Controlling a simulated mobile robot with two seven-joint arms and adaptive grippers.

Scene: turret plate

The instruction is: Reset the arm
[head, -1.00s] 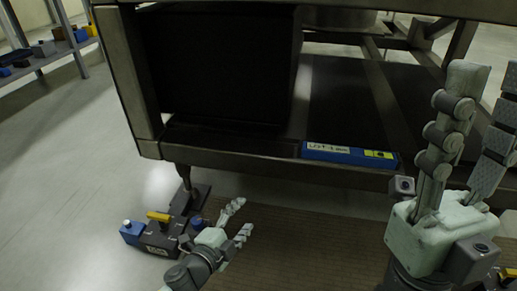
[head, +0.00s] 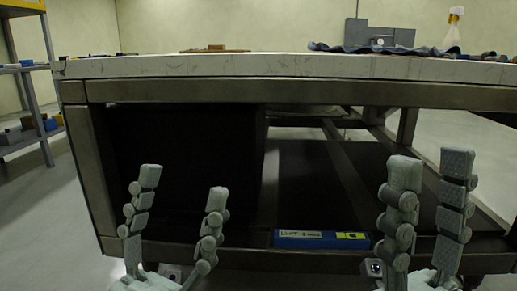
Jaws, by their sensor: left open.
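My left gripper (head: 182,190) is raised in front of the workbench at the lower left of the head view. Its two fingers point up and stand wide apart, with nothing between them. My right gripper (head: 430,172) is upright at the lower right. Its two fingers are apart, with a narrower gap between them and nothing visible in it. Both grippers are in front of the bench's lower frame, below the tabletop. The palms are partly cut off by the bottom edge.
The workbench (head: 230,66) spans the view. On top are a brown block (head: 215,49), a blue-grey cloth (head: 430,52), a grey metal piece (head: 380,33) and a spray bottle (head: 453,28). A blue labelled box (head: 320,239) is on the lower frame. A shelf (head: 35,105) stands left.

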